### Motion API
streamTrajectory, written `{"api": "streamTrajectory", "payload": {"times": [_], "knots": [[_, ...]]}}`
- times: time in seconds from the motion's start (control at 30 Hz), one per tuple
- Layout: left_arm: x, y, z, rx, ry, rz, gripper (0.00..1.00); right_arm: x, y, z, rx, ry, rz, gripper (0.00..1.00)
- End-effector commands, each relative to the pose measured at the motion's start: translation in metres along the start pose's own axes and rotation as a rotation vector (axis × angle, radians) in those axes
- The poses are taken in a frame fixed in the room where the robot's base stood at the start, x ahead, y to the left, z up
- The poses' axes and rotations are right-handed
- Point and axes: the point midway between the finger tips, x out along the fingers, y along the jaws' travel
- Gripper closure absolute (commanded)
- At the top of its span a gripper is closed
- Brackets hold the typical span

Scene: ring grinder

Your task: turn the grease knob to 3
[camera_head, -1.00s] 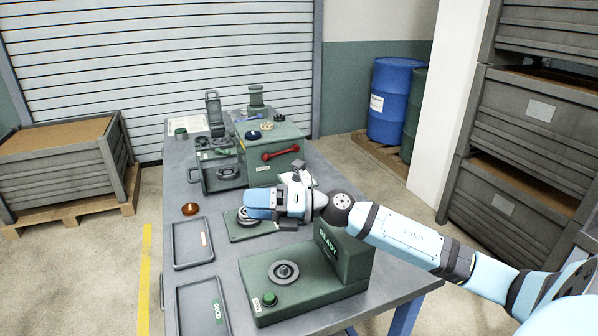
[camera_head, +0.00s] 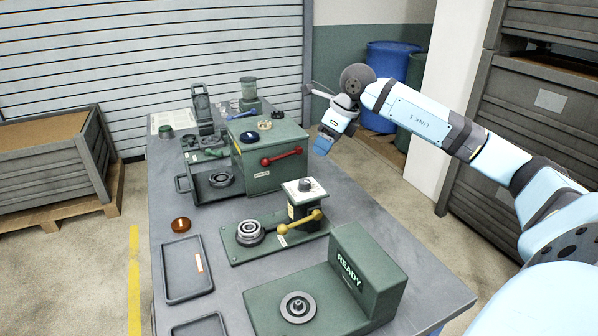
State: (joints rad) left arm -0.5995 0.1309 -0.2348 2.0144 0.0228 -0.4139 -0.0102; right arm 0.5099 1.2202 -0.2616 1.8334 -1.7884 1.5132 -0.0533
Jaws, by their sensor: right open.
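A dark knob (camera_head: 305,185) sits on a white dial plate (camera_head: 294,194) on top of a small dark post, which I take to be the grease knob. The dial's numbers and the knob's pointer are too small to read. The post stands on a green base plate (camera_head: 246,257) with a ringed metal part (camera_head: 250,232) and a yellow lever (camera_head: 302,222). My right gripper (camera_head: 323,146) is open and empty, up behind and to the right of the knob, apart from it. My left gripper is not in view.
A green machine (camera_head: 285,176) with a red lever (camera_head: 281,158) and top knobs stands behind. A green READY station (camera_head: 370,287) is in front. A dark tray (camera_head: 187,292) and an amber disc (camera_head: 181,225) lie left. The table's right side is bare.

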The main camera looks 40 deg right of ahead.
Motion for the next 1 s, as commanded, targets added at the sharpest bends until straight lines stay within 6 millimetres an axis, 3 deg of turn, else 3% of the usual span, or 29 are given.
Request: {"api": "streamTrajectory", "payload": {"times": [0.17,0.5,0.7,1.0], "knots": [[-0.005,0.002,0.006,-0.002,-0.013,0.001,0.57,0.019,0.001,0.000,0.001,0.003,0.004,0.40],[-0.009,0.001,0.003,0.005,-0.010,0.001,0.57,0.090,0.002,0.000,0.001,0.001,0.006,0.40],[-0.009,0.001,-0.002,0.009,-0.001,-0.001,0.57,0.121,0.001,0.000,0.002,-0.001,0.005,0.40],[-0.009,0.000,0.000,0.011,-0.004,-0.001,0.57,0.138,0.001,0.000,-0.001,0.001,0.003,0.40]]}}
